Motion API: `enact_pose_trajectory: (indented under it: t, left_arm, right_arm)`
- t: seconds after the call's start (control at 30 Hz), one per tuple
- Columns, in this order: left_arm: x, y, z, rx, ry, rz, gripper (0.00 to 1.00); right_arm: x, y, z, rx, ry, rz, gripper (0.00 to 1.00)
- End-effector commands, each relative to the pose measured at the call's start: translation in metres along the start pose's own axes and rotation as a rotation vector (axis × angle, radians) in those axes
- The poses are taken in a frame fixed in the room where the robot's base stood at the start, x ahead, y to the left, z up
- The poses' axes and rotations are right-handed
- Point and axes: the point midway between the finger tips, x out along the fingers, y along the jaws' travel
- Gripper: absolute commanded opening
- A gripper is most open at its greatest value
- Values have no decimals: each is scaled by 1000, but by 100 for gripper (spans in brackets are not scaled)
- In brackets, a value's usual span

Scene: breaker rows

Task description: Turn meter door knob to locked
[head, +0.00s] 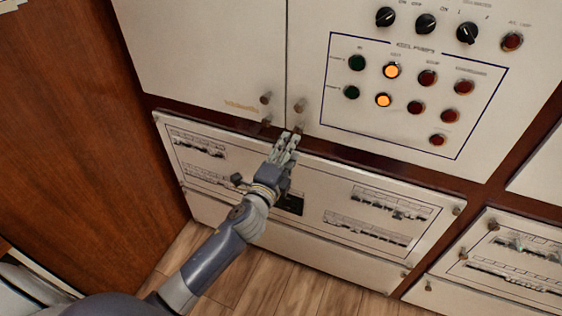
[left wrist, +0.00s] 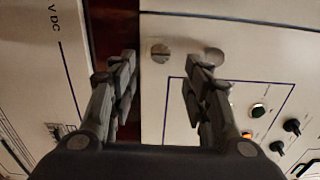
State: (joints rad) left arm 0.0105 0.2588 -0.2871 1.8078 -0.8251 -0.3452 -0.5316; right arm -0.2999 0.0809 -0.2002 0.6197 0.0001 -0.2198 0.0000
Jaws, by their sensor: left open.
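Small round metal knobs sit by the seam between the two upper cabinet doors. On the right door, one knob (head: 300,104) is a little above my left gripper (head: 289,140) in the head view. The left wrist view shows a slotted round knob (left wrist: 160,52) between and beyond my open fingertips, apart from them. A second, plainer knob (left wrist: 214,56) shows beside the right finger. I cannot tell which knob is the meter door knob. My left gripper is open and empty; its fingers partly cover the door's lower edge in the head view. My right gripper is out of view.
The right door carries black switches (head: 426,23) and a framed block of lamps (head: 427,78). Below is a breaker panel (head: 320,180) with corner screws. A brown wooden panel (head: 80,130) stands at the left, above a plank floor (head: 250,281).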

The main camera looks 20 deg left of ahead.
Motion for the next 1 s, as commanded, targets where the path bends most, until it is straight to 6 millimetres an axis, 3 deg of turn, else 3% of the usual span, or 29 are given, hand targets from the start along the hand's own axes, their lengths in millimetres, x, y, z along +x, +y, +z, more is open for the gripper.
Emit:
enact_pose_trajectory:
  t: [0.1, 0.33, 1.0]
  left_arm:
    - [-24, 1, 0, 0, 0, 2, 44]
    - [-49, 0, 0, 0, 1, 0, 44]
    - [-54, 5, 0, -6, 0, 10, 44]
  right_arm:
    - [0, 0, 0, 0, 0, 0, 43]
    - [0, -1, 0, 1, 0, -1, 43]
    - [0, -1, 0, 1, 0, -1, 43]
